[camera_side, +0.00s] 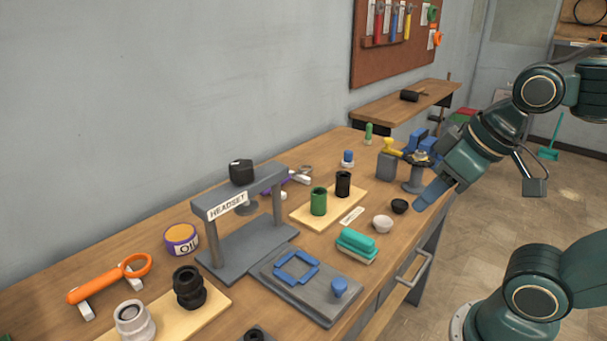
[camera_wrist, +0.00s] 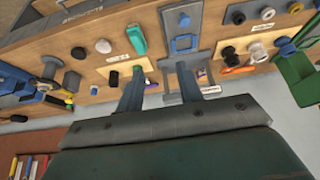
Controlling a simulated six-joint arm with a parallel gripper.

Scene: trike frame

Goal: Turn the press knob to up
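The grey press (camera_side: 238,245), labelled HEADSET, stands near the middle of the bench in the side view. Its black press knob (camera_side: 241,172) sits on top of the crossbar. My gripper (camera_side: 434,192) is at the right of the side view, by the bench's front edge, well away from the press. In the wrist view my gripper (camera_wrist: 160,88) has its two fingers apart with nothing held between them.
A blue vise (camera_side: 418,141) stands at the far end. Space above the bench is clear.

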